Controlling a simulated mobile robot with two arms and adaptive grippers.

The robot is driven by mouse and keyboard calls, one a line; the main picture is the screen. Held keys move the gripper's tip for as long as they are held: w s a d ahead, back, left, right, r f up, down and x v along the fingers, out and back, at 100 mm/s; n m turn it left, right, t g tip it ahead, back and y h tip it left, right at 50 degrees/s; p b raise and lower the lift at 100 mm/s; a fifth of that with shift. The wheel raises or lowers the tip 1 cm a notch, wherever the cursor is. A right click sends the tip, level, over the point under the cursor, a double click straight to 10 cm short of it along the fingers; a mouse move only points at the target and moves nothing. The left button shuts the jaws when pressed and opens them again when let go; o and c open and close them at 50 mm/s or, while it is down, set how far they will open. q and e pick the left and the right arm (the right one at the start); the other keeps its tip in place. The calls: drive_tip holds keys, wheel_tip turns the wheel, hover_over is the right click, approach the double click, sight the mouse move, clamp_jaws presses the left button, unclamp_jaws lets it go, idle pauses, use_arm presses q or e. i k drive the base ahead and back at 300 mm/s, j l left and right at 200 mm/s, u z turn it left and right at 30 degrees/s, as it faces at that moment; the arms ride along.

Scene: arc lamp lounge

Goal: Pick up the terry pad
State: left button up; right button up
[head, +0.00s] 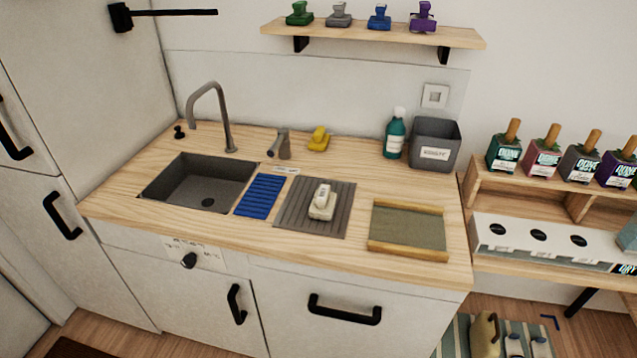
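No label in view names the terry pad, so I cannot tell for certain which item it is. A cream block-like pad with a raised grip (322,202) lies on the dark ribbed mat (290,217) on the counter. A yellow pad-like item (318,139) sits at the back of the counter, right of a small grey fixture. Green (299,13), grey (338,14), blue (379,17) and purple (422,17) handled pads stand in a row on the wall shelf. Neither of my grippers shows in the head view.
A sink (178,185) with a tall tap is at left, beside a blue ribbed mat (259,196). A wooden-edged tray (408,205), teal bottle (395,140) and grey bin (418,160) stand at right. Several handled bottles line the right rack. The front counter strip is clear.

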sight(322, 206)
drive_tip(key=i+l, duration=0.1)
drive_tip(key=i, duration=0.4)
drive_tip(key=i+l, duration=0.1)
drive_tip(key=i, duration=0.35)
